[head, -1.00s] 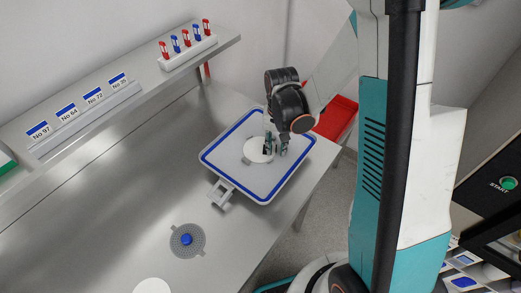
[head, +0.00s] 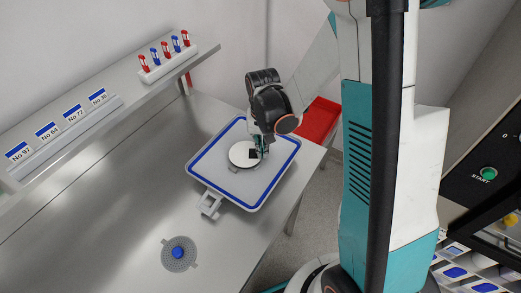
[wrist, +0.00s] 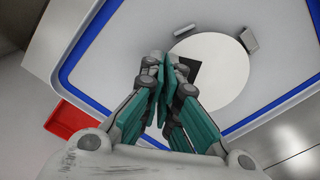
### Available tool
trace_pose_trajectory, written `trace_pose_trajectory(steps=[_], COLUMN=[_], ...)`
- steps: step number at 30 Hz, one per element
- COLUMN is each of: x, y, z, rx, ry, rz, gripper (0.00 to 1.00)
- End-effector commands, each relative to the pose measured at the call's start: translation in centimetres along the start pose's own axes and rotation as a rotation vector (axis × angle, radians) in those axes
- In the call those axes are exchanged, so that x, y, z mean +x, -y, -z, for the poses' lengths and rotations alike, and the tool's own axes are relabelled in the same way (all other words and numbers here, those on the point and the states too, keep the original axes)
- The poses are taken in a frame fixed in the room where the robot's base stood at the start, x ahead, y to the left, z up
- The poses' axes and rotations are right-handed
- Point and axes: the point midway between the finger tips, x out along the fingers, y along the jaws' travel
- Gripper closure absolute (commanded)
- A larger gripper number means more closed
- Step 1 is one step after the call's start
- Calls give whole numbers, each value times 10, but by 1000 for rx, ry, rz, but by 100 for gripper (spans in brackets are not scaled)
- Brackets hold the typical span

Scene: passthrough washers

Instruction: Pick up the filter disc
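The filter disc (head: 240,153), a flat white round plate with a dark square patch, is over the blue-rimmed white tray (head: 222,190). In the wrist view the disc (wrist: 226,72) is partly hidden by the fingers. My gripper (head: 262,152) points down at the disc's right edge. In the wrist view my gripper's (wrist: 168,68) teal fingers are close together at that edge and appear shut on it. A dark crescent under the disc's near side suggests that it is slightly off the tray. The exact contact is hidden.
A grey perforated disc with a blue knob (head: 178,253) lies on the metal table (head: 110,215). A shelf at the left holds number cards (head: 73,113) and red and blue clips (head: 166,48). A red bin (head: 318,121) stands beyond the tray. The table's left part is clear.

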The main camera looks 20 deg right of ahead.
Motion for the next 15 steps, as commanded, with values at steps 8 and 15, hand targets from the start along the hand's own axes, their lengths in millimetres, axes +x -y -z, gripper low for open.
trace_pose_trajectory(steps=[8,15], x=[-72,-136], y=[0,0], z=[-1,-1], rx=[0,0], ry=[0,0], rz=[0,0], gripper=[100,100])
